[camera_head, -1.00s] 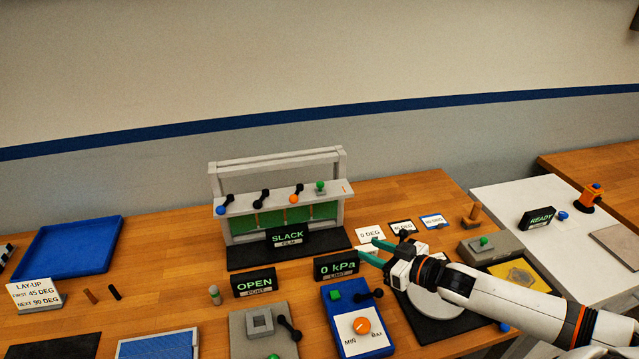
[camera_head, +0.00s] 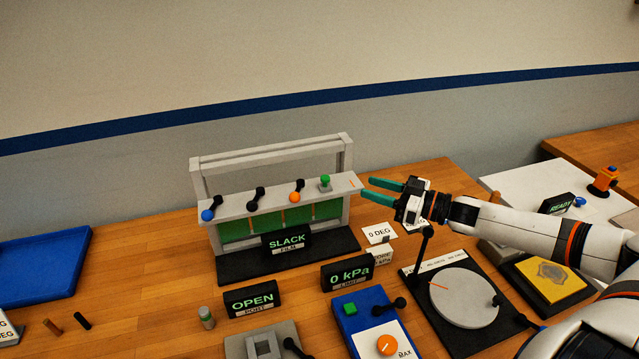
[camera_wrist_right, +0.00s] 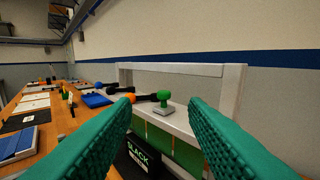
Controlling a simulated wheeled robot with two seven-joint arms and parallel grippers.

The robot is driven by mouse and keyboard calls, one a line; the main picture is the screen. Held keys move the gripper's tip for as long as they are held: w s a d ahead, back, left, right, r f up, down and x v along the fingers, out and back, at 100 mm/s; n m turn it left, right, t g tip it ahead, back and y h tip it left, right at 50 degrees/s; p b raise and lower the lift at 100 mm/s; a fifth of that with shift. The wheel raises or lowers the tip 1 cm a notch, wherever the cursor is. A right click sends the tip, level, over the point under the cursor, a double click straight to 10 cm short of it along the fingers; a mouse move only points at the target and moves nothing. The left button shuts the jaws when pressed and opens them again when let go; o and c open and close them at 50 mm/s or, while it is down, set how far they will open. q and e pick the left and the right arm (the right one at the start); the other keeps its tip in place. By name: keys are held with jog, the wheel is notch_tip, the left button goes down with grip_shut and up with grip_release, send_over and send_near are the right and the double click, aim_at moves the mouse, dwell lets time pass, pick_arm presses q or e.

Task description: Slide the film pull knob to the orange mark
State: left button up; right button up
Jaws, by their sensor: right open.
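The film pull knob, a green knob on a small grey base (camera_head: 325,184), stands on the light shelf of the film frame (camera_head: 345,150). It also shows in the right wrist view (camera_wrist_right: 163,98), beyond and between the fingers. The orange mark (camera_head: 353,184) is a thin line on the shelf to the right of the knob, apart from it. My right gripper (camera_head: 367,189) is open and empty at the right end of the shelf, its two green fingers pointing left toward the knob. The SLACK film sign (camera_head: 287,241) stands in front of the frame. My left gripper is not in view.
Several black levers, with blue and orange (camera_head: 295,196) ends among them, lie along the shelf left of the knob. In front stand the OPEN sign (camera_head: 251,301) and the 0 kPa sign (camera_head: 346,274). A round grey turntable (camera_head: 463,297) is at the right. A blue tray (camera_head: 40,265) is far left.

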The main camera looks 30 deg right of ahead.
aim_at(325, 177)
jog(key=x, duration=0.4)
jog(key=f+p+x, duration=0.1)
jog(key=x, duration=0.7)
jog(key=shift+w+d+f, duration=0.15)
jog(key=shift+w+d, duration=0.05)
jog(key=shift+w, duration=0.1)
jog(key=shift+w+a+f, duration=0.1)
jog(key=shift+w+a, duration=0.15)
jog(key=shift+w, duration=0.15)
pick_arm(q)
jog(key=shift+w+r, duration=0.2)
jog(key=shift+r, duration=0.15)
pick_arm(e)
grip_shut()
